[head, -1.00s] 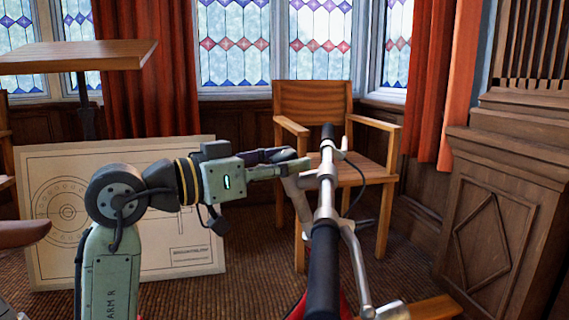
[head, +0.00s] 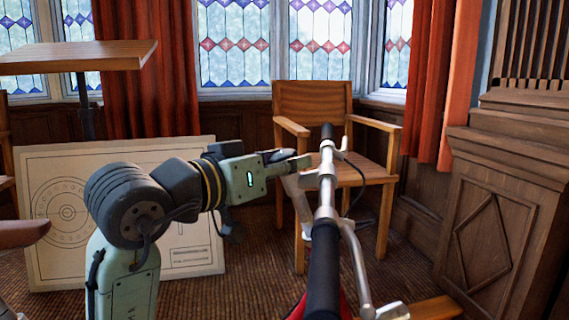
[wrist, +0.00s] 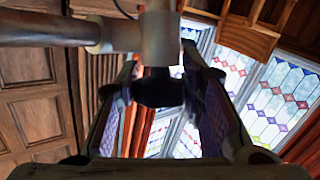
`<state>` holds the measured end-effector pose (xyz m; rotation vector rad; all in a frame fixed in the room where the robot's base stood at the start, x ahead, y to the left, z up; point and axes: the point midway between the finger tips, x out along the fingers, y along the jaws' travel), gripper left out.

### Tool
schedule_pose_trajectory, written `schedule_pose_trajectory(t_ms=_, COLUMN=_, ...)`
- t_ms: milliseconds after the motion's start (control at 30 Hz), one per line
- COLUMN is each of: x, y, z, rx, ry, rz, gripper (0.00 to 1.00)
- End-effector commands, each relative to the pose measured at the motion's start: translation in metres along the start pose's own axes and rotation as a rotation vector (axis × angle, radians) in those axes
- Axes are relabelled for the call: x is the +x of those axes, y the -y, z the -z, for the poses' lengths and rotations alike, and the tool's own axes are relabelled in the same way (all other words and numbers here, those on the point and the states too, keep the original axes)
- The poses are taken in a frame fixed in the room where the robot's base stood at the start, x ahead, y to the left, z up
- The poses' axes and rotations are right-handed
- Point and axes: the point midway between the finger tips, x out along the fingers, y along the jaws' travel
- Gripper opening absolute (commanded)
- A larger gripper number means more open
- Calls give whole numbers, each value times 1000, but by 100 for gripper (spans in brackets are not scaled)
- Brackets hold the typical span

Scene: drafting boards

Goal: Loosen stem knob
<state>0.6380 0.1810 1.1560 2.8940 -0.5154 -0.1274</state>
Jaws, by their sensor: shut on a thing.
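The bicycle handlebar, with black grips (head: 323,265) and a silver stem (head: 326,190), stands right of centre in the head view. My gripper (head: 298,162) reaches the stem from the left. In the wrist view, the dark round stem knob (wrist: 158,90) lies between my two fingers, below the grey stem (wrist: 160,38). The gripper is shut on this knob. The knob is hidden behind the fingers in the head view, and its exact contact with them is hard to make out.
A wooden armchair (head: 312,100) stands close behind the handlebar. A framed drawing (head: 190,240) leans behind my arm at left, below a wooden tabletop (head: 80,55). A carved wooden cabinet (head: 500,220) stands at right. A brake lever (head: 358,265) and a thin cable stick out beside the stem.

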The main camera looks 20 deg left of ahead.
Motion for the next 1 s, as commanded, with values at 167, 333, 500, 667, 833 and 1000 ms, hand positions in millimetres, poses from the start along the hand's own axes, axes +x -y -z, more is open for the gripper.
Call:
schedule_pose_trajectory(t_ms=167, x=0, y=-2, z=2, rx=-33, ry=-3, rz=105, gripper=7)
schedule_pose_trajectory(t_ms=333, x=0, y=-1, z=3, rx=-59, ry=-4, rz=178, gripper=7)
schedule_pose_trajectory(t_ms=500, x=0, y=-1, z=2, rx=-73, ry=-4, rz=217, gripper=7)
schedule_pose_trajectory(t_ms=667, x=0, y=0, z=2, rx=-78, ry=-3, rz=230, gripper=7)
schedule_pose_trajectory(t_ms=833, x=0, y=0, z=2, rx=-79, ry=-4, rz=230, gripper=7)
schedule_pose_trajectory(t_ms=1000, x=0, y=0, z=2, rx=-78, ry=-4, rz=229, gripper=38)
